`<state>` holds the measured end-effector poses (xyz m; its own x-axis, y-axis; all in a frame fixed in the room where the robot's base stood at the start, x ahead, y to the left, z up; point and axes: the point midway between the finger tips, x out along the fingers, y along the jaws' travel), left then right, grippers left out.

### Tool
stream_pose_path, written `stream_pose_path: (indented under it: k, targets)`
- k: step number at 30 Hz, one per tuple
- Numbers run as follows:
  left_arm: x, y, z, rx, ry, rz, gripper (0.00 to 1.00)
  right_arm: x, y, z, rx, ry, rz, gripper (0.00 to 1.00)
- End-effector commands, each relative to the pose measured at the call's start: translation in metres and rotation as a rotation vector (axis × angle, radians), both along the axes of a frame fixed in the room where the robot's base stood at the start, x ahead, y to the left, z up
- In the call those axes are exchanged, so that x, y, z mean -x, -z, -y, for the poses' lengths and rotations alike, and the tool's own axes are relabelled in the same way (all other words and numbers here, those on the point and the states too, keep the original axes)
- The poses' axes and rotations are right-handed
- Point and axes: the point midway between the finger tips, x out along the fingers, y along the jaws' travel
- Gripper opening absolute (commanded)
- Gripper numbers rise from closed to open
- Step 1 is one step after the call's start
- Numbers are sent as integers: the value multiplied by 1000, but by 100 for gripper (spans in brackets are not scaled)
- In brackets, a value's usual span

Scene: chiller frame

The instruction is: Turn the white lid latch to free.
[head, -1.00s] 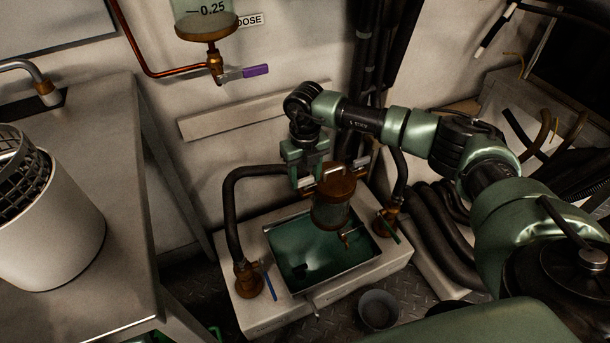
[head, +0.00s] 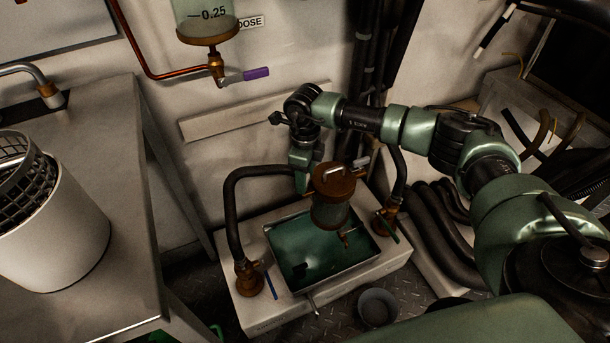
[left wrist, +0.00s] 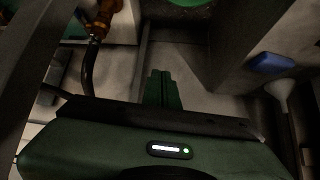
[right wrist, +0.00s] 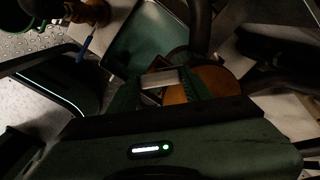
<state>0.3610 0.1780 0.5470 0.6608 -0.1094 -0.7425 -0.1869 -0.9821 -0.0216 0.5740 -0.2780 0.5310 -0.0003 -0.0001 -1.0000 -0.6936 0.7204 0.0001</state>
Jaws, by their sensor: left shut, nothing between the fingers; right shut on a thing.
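A pot with a round copper-brown lid (head: 335,185) hangs over a green basin in the head view. The lid also shows in the right wrist view (right wrist: 222,82), with a white handle on top in the head view (head: 324,174). The white lid latch (right wrist: 160,79) shows between the fingers of my right gripper (right wrist: 158,88). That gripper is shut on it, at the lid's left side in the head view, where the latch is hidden. My left gripper (left wrist: 162,90) is shut and empty, seen only in the left wrist view, away from the pot.
The green basin (head: 290,240) sits in a pale base with black hoses (head: 232,195) on both sides. A grey bowl (head: 377,306) stands on the floor in front. A counter with a white basket container (head: 60,240) is at left. A purple-handled valve (head: 256,74) is above.

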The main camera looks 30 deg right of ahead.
Motion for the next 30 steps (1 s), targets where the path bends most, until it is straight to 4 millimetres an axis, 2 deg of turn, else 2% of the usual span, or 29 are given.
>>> stream_pose_path:
  k: [18,30]
  targets:
    - [-8,-5,3,11,2,50,0,0,0,1,1,-550,1,9]
    - [-20,-14,6,22,7,109,0,0,0,0,0,-734,0,9]
